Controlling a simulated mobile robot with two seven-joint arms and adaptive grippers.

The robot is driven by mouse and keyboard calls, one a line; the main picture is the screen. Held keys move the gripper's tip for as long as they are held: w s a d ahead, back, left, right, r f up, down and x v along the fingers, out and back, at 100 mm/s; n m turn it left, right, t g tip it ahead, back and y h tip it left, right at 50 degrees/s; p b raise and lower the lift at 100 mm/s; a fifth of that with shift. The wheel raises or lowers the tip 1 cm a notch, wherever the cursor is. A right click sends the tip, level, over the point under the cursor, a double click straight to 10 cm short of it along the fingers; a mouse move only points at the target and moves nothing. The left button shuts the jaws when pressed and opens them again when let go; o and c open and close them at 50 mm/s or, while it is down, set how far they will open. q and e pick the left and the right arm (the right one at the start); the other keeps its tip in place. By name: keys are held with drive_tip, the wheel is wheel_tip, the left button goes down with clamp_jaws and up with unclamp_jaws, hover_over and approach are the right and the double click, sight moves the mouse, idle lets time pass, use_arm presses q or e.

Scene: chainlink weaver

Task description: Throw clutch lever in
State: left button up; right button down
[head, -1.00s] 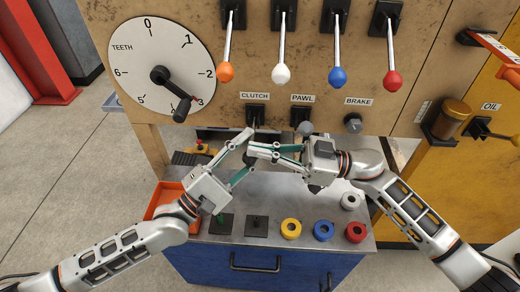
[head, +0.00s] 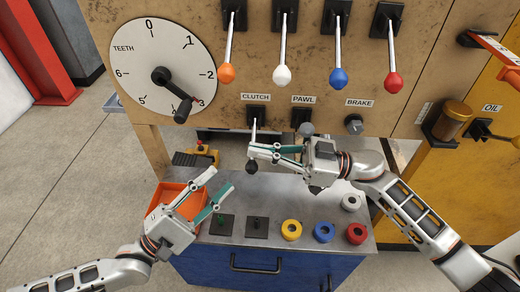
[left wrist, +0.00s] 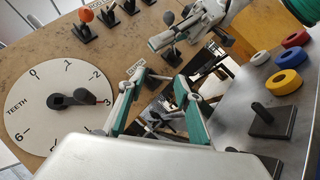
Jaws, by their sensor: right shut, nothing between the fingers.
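The clutch lever (head: 254,130) hangs from its black bracket under the CLUTCH label in the head view, with a dark knob (head: 252,167) at its lower end. My right gripper (head: 250,154) is shut and empty, its fingertips at the lever just above the knob. I cannot tell whether they touch it. My left gripper (head: 219,181) is open and empty, lower and to the left, above the bench near the orange tray. Its spread fingers (left wrist: 160,80) also show in the left wrist view.
The bench (head: 285,190) holds two black peg bases, several coloured rings (head: 323,231) and an orange tray (head: 161,197). The grey-knobbed pawl lever (head: 306,129) and brake knob (head: 354,124) sit right of the clutch. A TEETH dial (head: 140,55) and several coloured levers are above.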

use_arm(q)
drive_tip(key=s+d+f+m+g+y, duration=0.1)
drive_tip(key=s+d+f+m+y, duration=0.3)
drive_tip(key=f, duration=0.4)
drive_tip(key=s+d+f+m+g+y, duration=0.1)
drive_tip(key=s+f+m, duration=0.3)
drive_tip(key=s+f, duration=0.25)
drive_tip(key=s+a+f+m+g+y, duration=0.3)
drive_tip(key=a+f+m+y, duration=0.5)
drive_tip(key=a+m, duration=0.3)
drive_tip(key=shift+s+a+f+m+p, duration=0.3)
drive_tip(key=shift+s+a+f+p, duration=0.2)
drive_tip(key=shift+a+f, duration=0.3)
use_arm(e)
drive_tip(key=shift+f, duration=0.2)
drive_tip(key=shift+f, duration=0.1)
drive_tip(key=shift+d, duration=0.1)
